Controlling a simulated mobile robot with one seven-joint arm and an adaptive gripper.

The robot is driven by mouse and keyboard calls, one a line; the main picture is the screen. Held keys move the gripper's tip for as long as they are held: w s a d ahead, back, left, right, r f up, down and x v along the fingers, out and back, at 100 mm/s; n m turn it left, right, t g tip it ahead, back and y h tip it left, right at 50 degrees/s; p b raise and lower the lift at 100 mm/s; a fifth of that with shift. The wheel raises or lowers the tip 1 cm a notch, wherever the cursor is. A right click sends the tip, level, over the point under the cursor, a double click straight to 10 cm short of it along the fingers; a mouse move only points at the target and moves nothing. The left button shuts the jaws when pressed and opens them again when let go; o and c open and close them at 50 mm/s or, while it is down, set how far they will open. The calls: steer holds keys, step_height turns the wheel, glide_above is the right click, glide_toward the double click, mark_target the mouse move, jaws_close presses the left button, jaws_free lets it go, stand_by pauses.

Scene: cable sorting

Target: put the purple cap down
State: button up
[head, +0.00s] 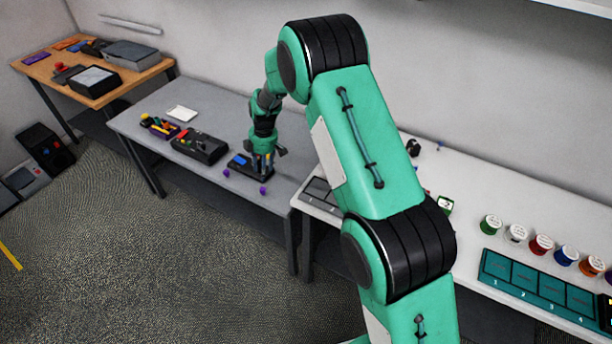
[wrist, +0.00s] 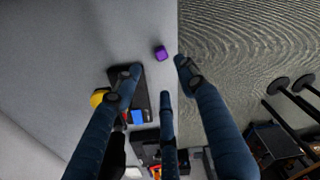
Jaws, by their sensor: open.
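My gripper (head: 262,171) is over the right end of the grey table, beside a black device with a blue part (head: 240,160). Its fingers (wrist: 160,75) are spread in the wrist view, with nothing seen held between them.
A white table with spools (head: 490,224) and a teal numbered tray (head: 538,288) is at right. Floor lies beyond the front edge.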

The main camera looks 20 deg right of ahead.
steer(key=shift+r, duration=0.1)
steer(key=s+d+r+m+t, duration=0.1)
steer(key=s+d+r+m, duration=0.2)
steer(key=s+r, duration=0.6)
steer(key=s+d+r+m+t, duration=0.1)
steer(key=s+d+r+m, duration=0.2)
steer(key=r, duration=1)
steer(key=s+d+r+m+t, duration=0.1)
steer(key=s+d+r+m, duration=0.15)
steer(key=s+r, duration=0.65)
steer(key=s+d+r+m, duration=0.2)
steer(key=s, duration=0.7)
steer(key=s+d+r+m+t, duration=0.1)
steer(key=s+d+r+m, duration=0.1)
steer(key=s, duration=0.8)
steer(key=s+d+r+m+t+h, duration=0.1)
steer(key=s+d+r+m, duration=0.1)
steer(key=s, duration=0.7)
steer(key=shift+s+d+r+m, duration=0.15)
steer(key=shift+s+r+m, duration=0.25)
steer(key=shift+r+m, duration=0.5)
